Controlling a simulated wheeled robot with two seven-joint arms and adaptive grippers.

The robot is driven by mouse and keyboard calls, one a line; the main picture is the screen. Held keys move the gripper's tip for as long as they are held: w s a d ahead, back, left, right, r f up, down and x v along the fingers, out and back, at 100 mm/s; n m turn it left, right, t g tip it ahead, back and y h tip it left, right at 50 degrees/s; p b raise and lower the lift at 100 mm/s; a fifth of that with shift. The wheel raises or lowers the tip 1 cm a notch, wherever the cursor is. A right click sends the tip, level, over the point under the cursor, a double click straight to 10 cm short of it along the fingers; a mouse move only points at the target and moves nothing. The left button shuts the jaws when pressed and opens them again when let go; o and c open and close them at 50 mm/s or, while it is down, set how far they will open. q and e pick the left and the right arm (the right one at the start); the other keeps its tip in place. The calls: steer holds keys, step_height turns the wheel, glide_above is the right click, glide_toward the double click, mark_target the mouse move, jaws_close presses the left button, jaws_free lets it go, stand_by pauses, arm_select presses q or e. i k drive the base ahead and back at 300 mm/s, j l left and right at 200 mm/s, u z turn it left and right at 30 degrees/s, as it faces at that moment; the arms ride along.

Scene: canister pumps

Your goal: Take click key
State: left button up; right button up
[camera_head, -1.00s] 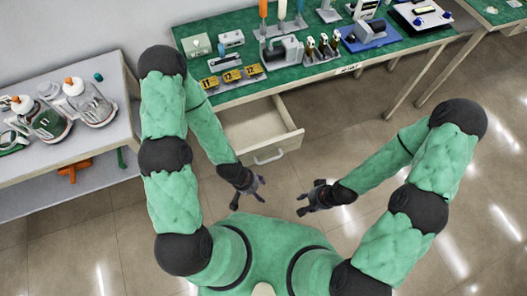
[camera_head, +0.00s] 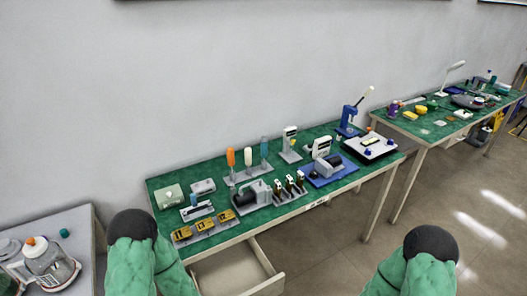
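I cannot tell for certain which object is the click key. On the green-topped workbench (camera_head: 207,173), a rack holds upright tools with an orange handle (camera_head: 231,158), a white handle (camera_head: 248,157) and a blue handle (camera_head: 264,148). In front of it are a grey motor-like device (camera_head: 252,195) and a stand of small dark and brown tools (camera_head: 290,185). Several yellow numbered blocks (camera_head: 205,226) sit at the front left edge. Both my grippers are outside the current view; only upper parts of my arms show at the bottom.
An open drawer (camera_head: 268,262) juts out below the bench front. A grey side table (camera_head: 62,222) with glass canisters (camera_head: 48,264) stands at the left. A blue machine (camera_head: 328,168) and a blue press (camera_head: 348,118) stand farther right. Another green table (camera_head: 433,128) is at far right.

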mark_target(264, 147)
steer(key=u, duration=0.45)
steer(key=l+u, duration=0.15)
steer(key=u, duration=0.35)
steer(key=l+u, duration=0.1)
steer(key=u, duration=0.85)
steer(key=l+u, duration=0.1)
steer(key=u, duration=0.35)
steer(key=k+u, duration=0.1)
steer(key=u, duration=0.4)
steer(key=k+l+u, duration=0.1)
steer(key=u, duration=0.25)
steer(key=k+l+u, duration=0.1)
steer(key=u, duration=0.25)
steer(key=k+u, duration=0.1)
steer(key=u, duration=0.25)
steer(key=k+l+z, duration=0.1)
steer(key=k+z, duration=0.15)
steer(key=k+l+z, duration=0.1)
steer(key=z, duration=0.15)
steer(key=k+z, duration=0.1)
steer(key=z, duration=0.4)
steer(key=l+z, duration=0.1)
steer(key=z, duration=0.4)
steer(key=k+l+z, duration=0.1)
steer(key=z, duration=0.4)
steer(key=l+z, duration=0.15)
steer(key=z, duration=0.35)
